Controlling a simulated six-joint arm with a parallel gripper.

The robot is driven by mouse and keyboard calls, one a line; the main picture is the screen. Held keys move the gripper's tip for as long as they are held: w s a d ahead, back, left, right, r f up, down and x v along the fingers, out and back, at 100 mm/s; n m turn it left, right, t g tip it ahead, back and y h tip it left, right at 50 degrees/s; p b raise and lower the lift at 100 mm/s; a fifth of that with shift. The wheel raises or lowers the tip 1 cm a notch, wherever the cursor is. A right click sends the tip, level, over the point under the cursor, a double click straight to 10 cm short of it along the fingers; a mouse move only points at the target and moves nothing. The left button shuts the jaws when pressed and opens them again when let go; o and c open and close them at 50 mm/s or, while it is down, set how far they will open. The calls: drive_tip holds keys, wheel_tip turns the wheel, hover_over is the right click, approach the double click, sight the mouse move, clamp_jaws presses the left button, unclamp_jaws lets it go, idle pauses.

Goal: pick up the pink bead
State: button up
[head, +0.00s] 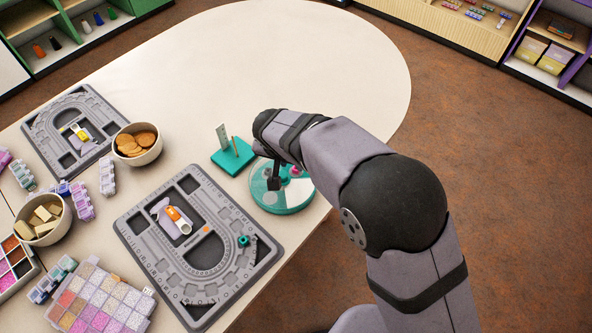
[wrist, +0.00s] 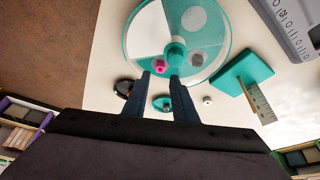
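The pink bead (wrist: 159,66) lies in the round teal dish (wrist: 133,22), beside the dish's teal centre knob (wrist: 177,54). In the wrist view my gripper (wrist: 160,77) is open, with its two dark fingers apart. The bead shows just past the fingertips, nearer the left one, and nothing is held. The right fingertip appears close to the knob; I cannot tell if they touch. In the head view my gripper (head: 273,183) is over the left part of the dish (head: 285,208), and my arm hides part of it.
A grey bead (wrist: 195,60) is right of the knob. A white bead (wrist: 207,100) lies outside the dish. A teal block (head: 234,156) with an upright ruler stands close by. A grey bead board (head: 130,228) lies left. The far table is clear.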

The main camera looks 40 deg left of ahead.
sight(295, 170)
drive_tip(key=shift+s+a, duration=0.2)
drive_tip(key=shift+d+p+x, duration=0.2)
drive_tip(key=shift+p+x, duration=0.5)
drive_tip(key=shift+x, duration=0.9)
drive_tip(key=shift+p+x, duration=0.6)
drive_tip(key=shift+x, duration=1.5)
drive_tip(key=shift+w, duration=0.1)
clamp_jaws()
